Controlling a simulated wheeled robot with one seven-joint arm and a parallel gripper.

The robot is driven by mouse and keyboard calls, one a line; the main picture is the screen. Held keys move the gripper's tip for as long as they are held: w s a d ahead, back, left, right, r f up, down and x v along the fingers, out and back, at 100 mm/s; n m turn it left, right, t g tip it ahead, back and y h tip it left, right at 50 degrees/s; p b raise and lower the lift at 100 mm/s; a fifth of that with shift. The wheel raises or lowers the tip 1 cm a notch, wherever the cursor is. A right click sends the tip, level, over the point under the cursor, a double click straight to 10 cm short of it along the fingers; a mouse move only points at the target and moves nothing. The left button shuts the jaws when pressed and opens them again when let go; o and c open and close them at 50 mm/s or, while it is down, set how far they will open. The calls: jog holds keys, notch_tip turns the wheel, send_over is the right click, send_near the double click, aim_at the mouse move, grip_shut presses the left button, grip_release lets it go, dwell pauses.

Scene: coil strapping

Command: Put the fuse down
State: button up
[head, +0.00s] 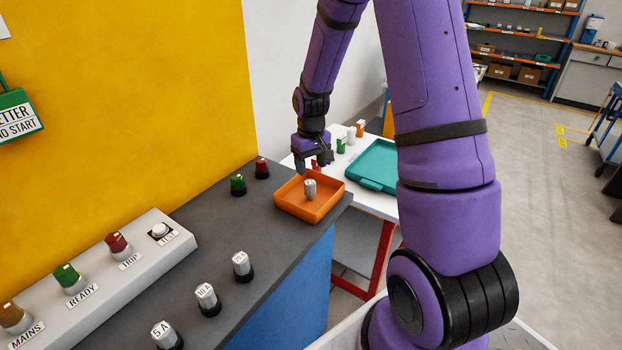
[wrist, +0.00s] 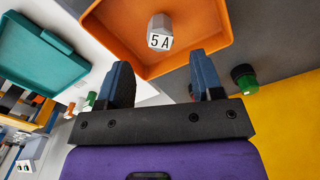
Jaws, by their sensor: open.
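A pale grey fuse (head: 310,188) stands upright in the orange tray (head: 283,206) at the end of the dark counter. In the wrist view the fuse (wrist: 160,24) shows a "5 A" label and lies beyond the fingertips, inside the orange tray (wrist: 222,28). My gripper (head: 314,168) is above the tray, close over its back part. In the wrist view my gripper (wrist: 163,72) has its two blue-grey fingers spread apart with nothing between them. The fuse is clear of both fingers.
Similar grey fuses labelled 5 A (head: 165,335), 10 A (head: 207,298) and one more (head: 242,265) stand in black bases on the counter. A teal tray (head: 372,166) lies on the white table beyond.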

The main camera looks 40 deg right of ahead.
notch_tip(320, 180, up, 4)
notch_tip(320, 180, up, 9)
jog(key=t, duration=0.1)
send_over(311, 183)
jog(key=s+a, duration=0.4)
jog(key=s+a+r+t, duration=0.2)
jog(key=s+a+r, duration=0.2)
jog(key=s+r, duration=0.4)
jog(key=s+a+r+t, duration=0.1)
jog(key=s+a+r, duration=0.1)
jog(key=s, duration=0.5)
jog(key=s+a+r+t, duration=0.1)
jog(key=s+a+r, duration=0.1)
jog(key=s+r, duration=0.3)
jog(key=s, duration=0.3)
jog(key=shift+a+n, duration=0.3)
jog(key=shift+a, duration=0.05)
